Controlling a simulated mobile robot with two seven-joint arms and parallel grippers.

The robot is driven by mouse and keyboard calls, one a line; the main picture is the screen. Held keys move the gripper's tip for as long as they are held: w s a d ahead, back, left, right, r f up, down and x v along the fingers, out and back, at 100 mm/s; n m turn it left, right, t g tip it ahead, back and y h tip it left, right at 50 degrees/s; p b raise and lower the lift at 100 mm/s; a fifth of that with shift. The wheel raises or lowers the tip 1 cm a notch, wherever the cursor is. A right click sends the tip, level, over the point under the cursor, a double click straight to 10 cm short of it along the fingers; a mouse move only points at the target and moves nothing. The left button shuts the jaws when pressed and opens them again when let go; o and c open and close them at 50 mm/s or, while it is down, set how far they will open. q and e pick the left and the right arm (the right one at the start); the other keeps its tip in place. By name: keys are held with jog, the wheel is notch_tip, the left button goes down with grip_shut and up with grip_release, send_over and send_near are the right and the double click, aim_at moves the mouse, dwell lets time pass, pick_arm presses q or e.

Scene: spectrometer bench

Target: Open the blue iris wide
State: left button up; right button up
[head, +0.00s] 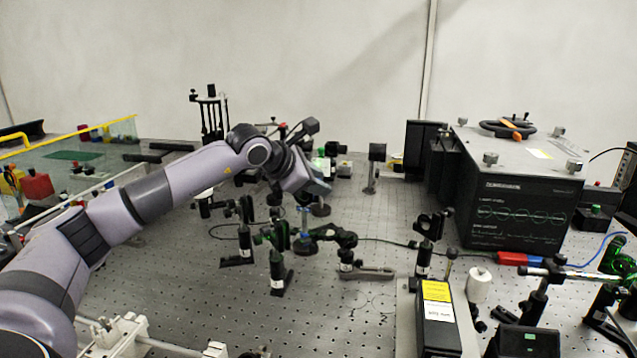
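My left arm reaches in from the left, and its gripper (312,192) hangs over the middle of the optical bench. The gripper is small and seen from behind, so I cannot tell whether its fingers are open or shut. A small blue part (304,246) sits low among the black post mounts just below the gripper in the picture; it may belong to the blue iris, but I cannot make out an aperture or lever. The gripper appears apart from this blue part. My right gripper is not in view.
Several black optic posts (277,270) crowd the bench (330,320) around the gripper. A large black instrument box (520,195) stands at the right. A black box with a yellow label (436,318) lies in front.

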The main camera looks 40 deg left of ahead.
pick_arm(q)
jog(key=b+v, duration=0.1)
jog(key=v, duration=0.5)
jog(key=shift+s, duration=0.2)
jog(key=shift+r, duration=0.15)
